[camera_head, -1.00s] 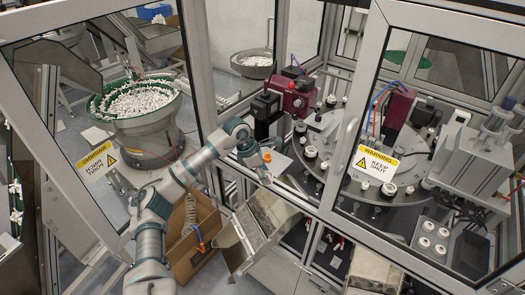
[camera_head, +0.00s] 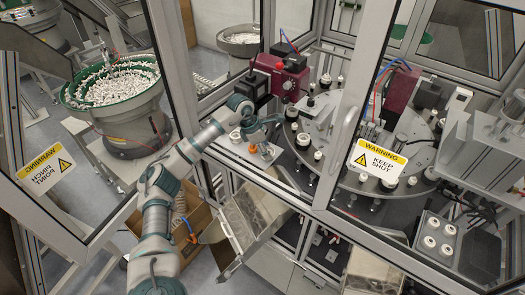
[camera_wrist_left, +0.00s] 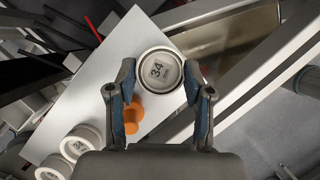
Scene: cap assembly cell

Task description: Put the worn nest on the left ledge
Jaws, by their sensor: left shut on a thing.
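My left gripper (camera_head: 279,121) is at the turntable's left side, above and right of a pale ledge (camera_head: 264,158). In the left wrist view my left gripper (camera_wrist_left: 160,78) is shut on a round white nest (camera_wrist_left: 161,71) with a dark rim and a label reading 34. Its fingers press on both sides of the nest. The pale ledge (camera_wrist_left: 108,75) shows behind and below it; I cannot tell the gap between them. In the head view the held nest is hard to tell from nearby parts. My right gripper is not in view.
An orange piece (camera_wrist_left: 132,115) and white round parts (camera_wrist_left: 82,141) are beside the fingers. The turntable (camera_head: 345,178) with several nests is to the right. The door frame (camera_head: 345,115) with a warning sign (camera_head: 377,160) stands in front. A bowl feeder (camera_head: 118,100) is at left.

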